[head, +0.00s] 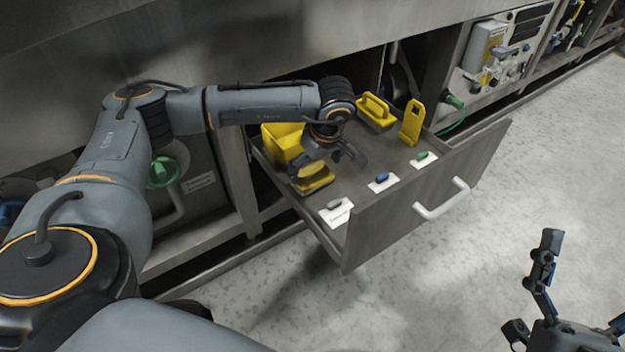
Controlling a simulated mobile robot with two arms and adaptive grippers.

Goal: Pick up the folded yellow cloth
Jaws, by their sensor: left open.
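A low yellow item (316,183) lies near the left side of an open grey drawer (376,225). It may be the folded yellow cloth, but my gripper partly covers it and I cannot make out folds. My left gripper (329,161) is open over the drawer, its fingers apart, just above and beside this item. I cannot tell whether they touch. My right gripper (584,281) is at the lower right above the floor, with its fingers spread apart and nothing between them.
The drawer also holds a yellow box (283,143), a yellow handled piece (375,112), an upright yellow piece (411,123), and white labels with grey, blue (382,177) and green small items. The drawer front has a white handle (442,200). The floor on the right is clear.

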